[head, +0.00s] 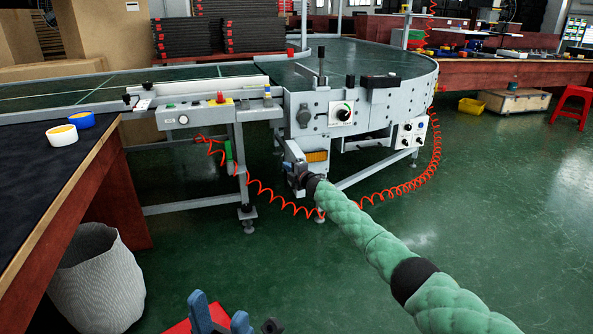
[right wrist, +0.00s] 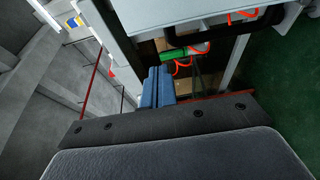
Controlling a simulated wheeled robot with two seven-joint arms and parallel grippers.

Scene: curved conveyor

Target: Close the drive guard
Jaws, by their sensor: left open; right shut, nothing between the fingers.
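The grey drive housing (head: 330,112) sits at the near end of the curved conveyor, with a dial, knobs and an upright lever on its front and top. Below it hangs a light panel with an orange label (head: 317,156); I cannot tell surely whether this is the guard or how far it stands open. My right gripper (right wrist: 157,87) is shut and empty. In the head view it is beside the panel's lower left, its fingertips hard to make out. In the right wrist view, a pale panel with a black handle (right wrist: 226,36) lies beyond the fingers. My left gripper (head: 219,313) is open, low at the bottom edge.
A coiled orange hose (head: 285,200) loops below the conveyor. A dark-topped bench (head: 45,185) with two tape rolls stands left, a ribbed bin (head: 97,280) beside it. Conveyor legs stand close to my right gripper.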

